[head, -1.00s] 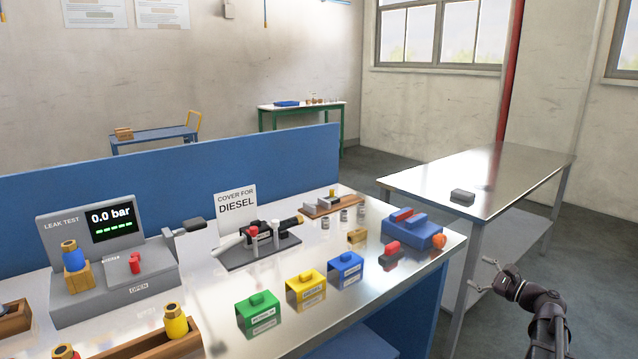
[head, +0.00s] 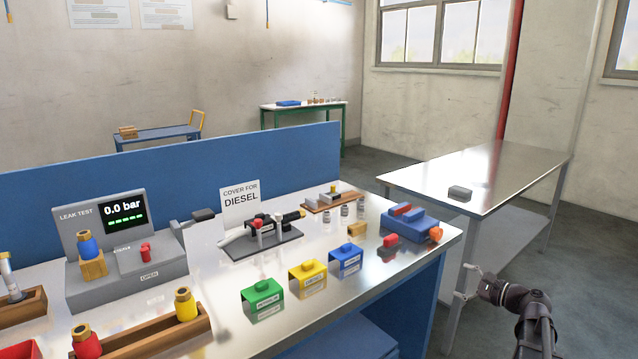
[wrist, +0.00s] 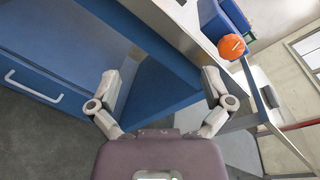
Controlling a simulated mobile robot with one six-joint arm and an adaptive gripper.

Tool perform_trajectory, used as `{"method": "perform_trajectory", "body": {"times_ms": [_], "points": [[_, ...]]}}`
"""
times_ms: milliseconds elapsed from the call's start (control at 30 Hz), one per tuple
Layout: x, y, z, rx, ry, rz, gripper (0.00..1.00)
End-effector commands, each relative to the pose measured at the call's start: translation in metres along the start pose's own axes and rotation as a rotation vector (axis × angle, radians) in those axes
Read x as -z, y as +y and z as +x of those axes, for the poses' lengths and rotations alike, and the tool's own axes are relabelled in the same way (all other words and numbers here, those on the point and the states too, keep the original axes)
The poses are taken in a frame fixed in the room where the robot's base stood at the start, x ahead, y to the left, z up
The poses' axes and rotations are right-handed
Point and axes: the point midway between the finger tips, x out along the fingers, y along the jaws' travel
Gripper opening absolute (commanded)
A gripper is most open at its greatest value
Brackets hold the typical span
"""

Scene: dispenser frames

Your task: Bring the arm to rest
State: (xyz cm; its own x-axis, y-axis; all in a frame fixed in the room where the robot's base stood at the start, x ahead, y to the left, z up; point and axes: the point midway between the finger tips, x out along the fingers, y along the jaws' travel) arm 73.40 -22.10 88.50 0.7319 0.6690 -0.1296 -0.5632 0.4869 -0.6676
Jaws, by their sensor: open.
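My gripper (head: 466,283) is at the lower right in the head view, beyond the right end of the workbench and near the leg of the steel table. Its fingers are spread and nothing is between them. In the wrist view my gripper (wrist: 160,88) is open too, with the blue bench side (wrist: 150,50) and the grey floor behind it. My dark arm bends up from the bottom edge of the head view.
The workbench (head: 215,335) carries a leak tester (head: 125,255), green (head: 263,300), yellow (head: 308,279) and blue (head: 346,261) covers, and a blue vise-like block (head: 409,224) with an orange knob (head: 435,234). A steel table (head: 500,165) holds a dark block (head: 459,193).

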Motion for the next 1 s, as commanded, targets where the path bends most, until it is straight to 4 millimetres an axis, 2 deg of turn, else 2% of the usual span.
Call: {"method": "perform_trajectory", "body": {"times_ms": [267, 433, 567, 800, 1000], "points": [[-0.015, 0.058, 0.034, -0.191, 0.05, -0.166, 1.0], [-0.029, 0.116, 0.057, -0.397, 0.085, -0.346, 1.0], [-0.039, 0.163, 0.068, -0.576, 0.1, -0.507, 1.0], [-0.054, 0.238, 0.069, -0.912, 0.097, -0.801, 1.0], [-0.065, 0.285, 0.056, -1.184, 0.068, -1.03, 1.0]]}}
